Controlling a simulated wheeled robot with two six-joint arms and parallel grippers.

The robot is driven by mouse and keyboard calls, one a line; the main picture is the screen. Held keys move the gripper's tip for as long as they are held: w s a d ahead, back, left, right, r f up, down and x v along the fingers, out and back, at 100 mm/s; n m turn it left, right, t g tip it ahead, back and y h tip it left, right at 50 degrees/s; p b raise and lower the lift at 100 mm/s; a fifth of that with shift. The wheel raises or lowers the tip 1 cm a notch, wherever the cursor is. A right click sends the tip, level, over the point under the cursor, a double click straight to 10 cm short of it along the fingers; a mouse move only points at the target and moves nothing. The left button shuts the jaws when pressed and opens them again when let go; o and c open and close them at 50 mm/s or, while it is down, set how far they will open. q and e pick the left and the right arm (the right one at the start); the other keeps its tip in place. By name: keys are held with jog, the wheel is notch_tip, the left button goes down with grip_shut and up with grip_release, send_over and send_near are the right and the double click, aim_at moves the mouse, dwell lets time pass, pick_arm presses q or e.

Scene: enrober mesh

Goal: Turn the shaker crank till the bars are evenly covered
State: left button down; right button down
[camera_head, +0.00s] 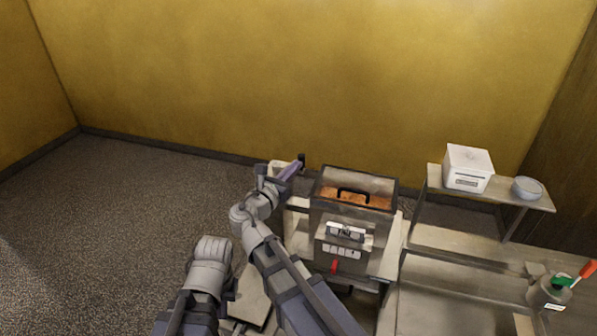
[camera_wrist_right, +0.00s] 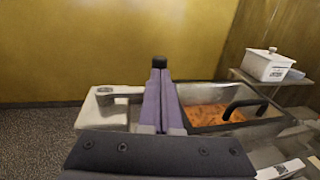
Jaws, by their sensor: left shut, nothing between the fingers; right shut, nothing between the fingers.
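Separate bars cannot be made out. A small black knob (camera_head: 302,158), possibly the crank's grip, stands upright at its back left; it also shows in the right wrist view (camera_wrist_right: 159,61). My right gripper (camera_head: 295,168) is shut and empty, its purple fingers (camera_wrist_right: 160,78) pointing at the knob; contact cannot be told. The fingers hide what is below the knob. My left arm is at the lower left, its fingers not visible.
A pale block (camera_wrist_right: 100,105) lies left of the fingers. The floor at left is clear.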

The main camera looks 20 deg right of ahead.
pick_arm(q)
jog(key=shift+w+d, duration=0.1)
jog(key=shift+d, duration=0.1)
pick_arm(e)
jog(key=x, duration=0.3)
jog(key=shift+d, duration=0.35)
